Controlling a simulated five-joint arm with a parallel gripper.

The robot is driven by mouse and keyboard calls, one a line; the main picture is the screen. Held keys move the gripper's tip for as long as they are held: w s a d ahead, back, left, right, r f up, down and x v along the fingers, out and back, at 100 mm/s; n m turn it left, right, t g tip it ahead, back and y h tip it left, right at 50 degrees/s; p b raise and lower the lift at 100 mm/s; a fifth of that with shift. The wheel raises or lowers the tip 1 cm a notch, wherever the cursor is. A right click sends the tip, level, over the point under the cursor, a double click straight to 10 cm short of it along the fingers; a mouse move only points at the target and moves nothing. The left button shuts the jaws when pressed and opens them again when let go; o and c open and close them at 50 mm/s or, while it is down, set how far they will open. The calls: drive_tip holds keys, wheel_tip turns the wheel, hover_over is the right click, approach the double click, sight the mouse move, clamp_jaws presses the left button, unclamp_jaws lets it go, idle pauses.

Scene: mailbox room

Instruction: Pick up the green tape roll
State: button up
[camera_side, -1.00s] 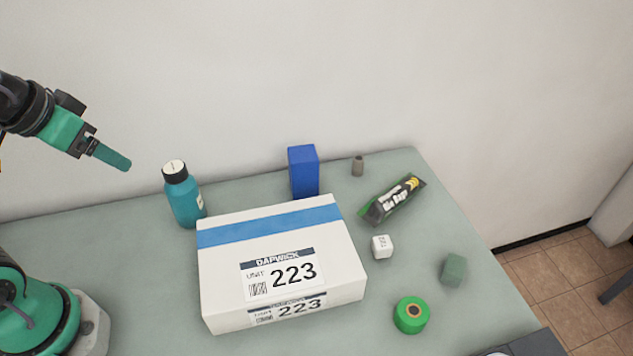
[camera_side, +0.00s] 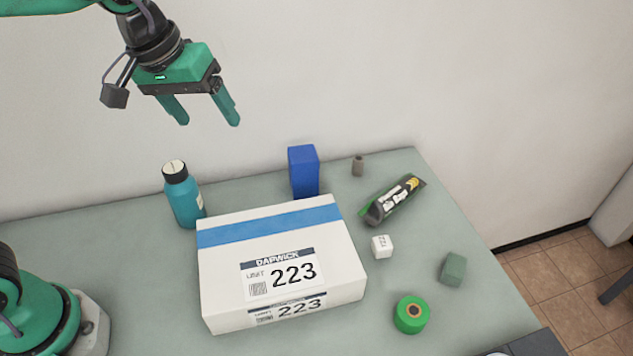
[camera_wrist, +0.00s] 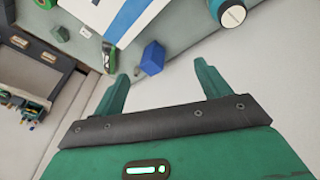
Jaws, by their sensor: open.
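The green tape roll (camera_side: 411,314) lies on the table at the front right in the side view, right of the big white box. Its round top shows an orange ring around a dark centre. My gripper (camera_side: 206,122) is high above the back left of the table, far from the roll, with its two fingers apart and nothing between them. In the wrist view my gripper (camera_wrist: 162,78) also shows its fingers spread and empty.
A white box (camera_side: 280,255) marked 223 fills the middle of the table (camera_side: 140,290). A teal bottle (camera_side: 184,197), blue block (camera_side: 303,172), small grey piece (camera_side: 357,166), dark packet (camera_side: 393,201), white cube (camera_side: 382,246) and green cube (camera_side: 453,270) stand around it.

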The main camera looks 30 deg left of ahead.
drive_tip(key=w+d+f+n+g, duration=0.15)
drive_tip(key=w+d, duration=0.25)
drive_tip(key=d, duration=0.5)
drive_tip(key=n+g+y, duration=0.1)
drive_tip(key=n+g, duration=0.1)
drive_tip(key=n, duration=0.2)
hover_over(414, 311)
drive_tip(key=f, duration=1.8)
drive_tip(key=shift+w+a, duration=0.3)
drive_tip(key=shift+a, duration=0.1)
drive_tip(key=shift+s+d+f, duration=0.15)
drive_tip(key=shift+d+f, duration=0.05)
drive_tip(key=shift+f, duration=0.05)
drive_tip(key=shift+s+d+f, duration=0.1)
drive_tip(key=shift+f, duration=1.85)
drive_tip(key=shift+s+d+f, duration=0.1)
drive_tip(key=shift+f, duration=1.85)
drive_tip(key=c, duration=1.1)
drive_tip(key=shift+r, duration=0.1)
